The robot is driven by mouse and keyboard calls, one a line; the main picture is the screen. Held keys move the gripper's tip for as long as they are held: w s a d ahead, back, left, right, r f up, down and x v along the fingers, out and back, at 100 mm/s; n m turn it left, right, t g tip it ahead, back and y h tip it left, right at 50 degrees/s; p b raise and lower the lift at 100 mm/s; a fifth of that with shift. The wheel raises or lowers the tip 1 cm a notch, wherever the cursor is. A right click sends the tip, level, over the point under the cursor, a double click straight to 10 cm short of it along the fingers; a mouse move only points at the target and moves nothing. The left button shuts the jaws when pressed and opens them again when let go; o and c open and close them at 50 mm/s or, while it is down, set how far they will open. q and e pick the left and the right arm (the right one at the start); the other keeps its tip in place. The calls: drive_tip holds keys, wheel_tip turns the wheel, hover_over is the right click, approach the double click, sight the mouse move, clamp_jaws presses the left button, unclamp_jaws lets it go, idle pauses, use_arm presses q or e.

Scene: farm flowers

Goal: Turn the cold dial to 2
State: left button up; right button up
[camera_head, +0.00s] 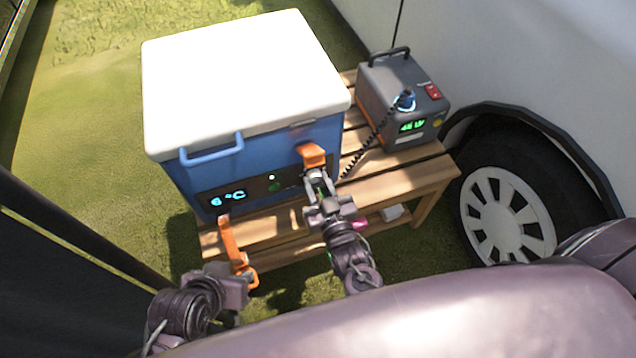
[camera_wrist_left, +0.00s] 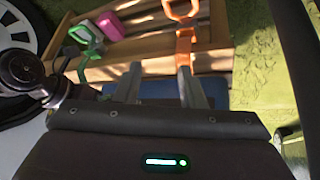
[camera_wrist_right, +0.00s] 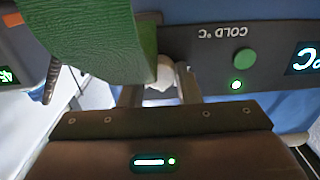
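The blue cooler (camera_head: 175,180) with a white lid stands on a slatted wooden bench. Its front panel (camera_wrist_right: 200,35) reads "COLD °C", upside down in the right wrist view, and its display (camera_head: 228,198) shows 6 °C. A pale knob (camera_wrist_right: 163,76), apparently the cold dial, sits between the fingertips of my right gripper (camera_head: 318,182). Those fingers stand apart on either side of it; firm contact is not clear. A green round button (camera_wrist_right: 245,59) and a lit dot are beside it. My left gripper (camera_wrist_left: 160,80) is open and empty low before the bench, close to an orange looped piece (camera_wrist_left: 184,45).
An orange latch (camera_head: 312,155) is just above my right gripper. A large green block (camera_wrist_right: 95,40) of unclear identity fills part of the right wrist view. A grey power station (camera_head: 400,95) with a coiled cable stands right of the cooler. A vehicle wheel (camera_head: 505,215) is at right.

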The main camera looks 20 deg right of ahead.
drive_tip(key=c, duration=0.4)
drive_tip(key=shift+r+m+p, duration=0.1)
drive_tip(key=shift+m+p, duration=0.3)
drive_tip(key=shift+m, duration=0.6)
use_arm(q)
drive_tip(key=shift+s+a+g+y+p, duration=0.15)
drive_tip(key=shift+s+a+g, duration=0.1)
drive_tip(key=shift+a, duration=0.2)
drive_tip(key=shift+s+a+g+y+p, duration=0.15)
drive_tip(key=shift+a+g, duration=0.1)
drive_tip(key=shift+a, duration=0.15)
use_arm(e)
drive_tip(key=shift+m, duration=0.6)
drive_tip(key=o, duration=1)
